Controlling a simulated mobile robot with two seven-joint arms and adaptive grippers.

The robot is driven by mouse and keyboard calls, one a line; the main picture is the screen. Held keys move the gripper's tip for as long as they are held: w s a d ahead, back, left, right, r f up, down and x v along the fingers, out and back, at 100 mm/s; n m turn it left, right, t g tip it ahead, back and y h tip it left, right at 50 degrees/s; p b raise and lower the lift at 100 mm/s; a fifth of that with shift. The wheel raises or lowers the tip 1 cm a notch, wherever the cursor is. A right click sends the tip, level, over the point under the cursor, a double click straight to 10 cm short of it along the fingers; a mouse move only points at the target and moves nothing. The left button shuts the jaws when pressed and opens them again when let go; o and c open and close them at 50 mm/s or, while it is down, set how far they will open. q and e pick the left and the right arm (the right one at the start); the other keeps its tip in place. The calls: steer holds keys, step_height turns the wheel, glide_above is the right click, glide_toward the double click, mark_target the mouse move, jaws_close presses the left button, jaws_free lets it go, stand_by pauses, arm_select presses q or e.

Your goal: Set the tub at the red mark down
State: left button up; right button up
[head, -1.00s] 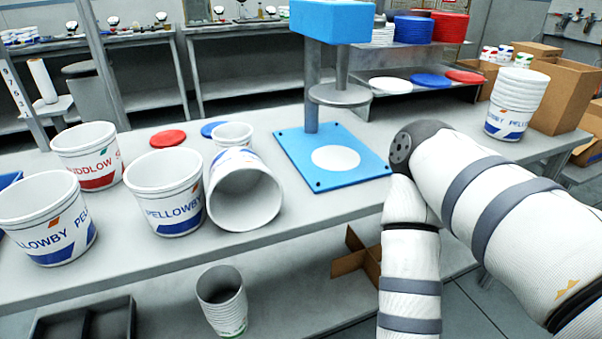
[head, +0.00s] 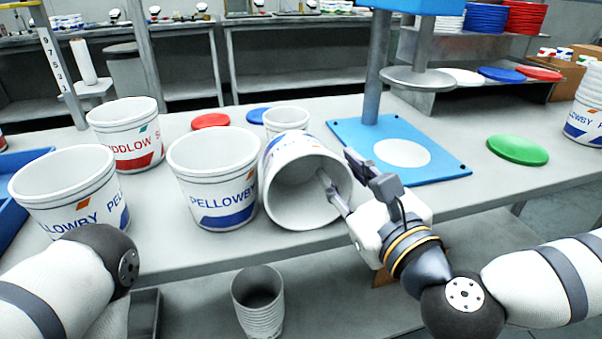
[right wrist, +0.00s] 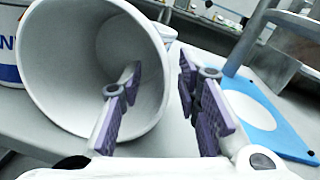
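A white tub (head: 307,190) lies tipped on the grey table, its open mouth facing me; it also shows in the right wrist view (right wrist: 75,60). My right gripper (head: 342,178) is open at the right side of its mouth. In the right wrist view, one finger of the gripper (right wrist: 160,85) reaches inside the mouth and the other is outside the wall, with the rim between them. I see no gap closed on the wall. A flat red disc (head: 210,121) lies behind the tubs; no other red mark on the table is clear. My left gripper is out of view.
Upright tubs stand left of it: a PELLOWBY tub (head: 212,180), another at far left (head: 70,190) and a red-labelled one (head: 128,135). A small tub (head: 286,121) is behind. A blue press base (head: 450,166) and green disc (head: 517,149) are right.

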mark_target(331, 159)
steer(key=x, duration=0.4)
steer(key=shift+w+f, duration=0.15)
steer(key=shift+w, duration=0.3)
jaws_close()
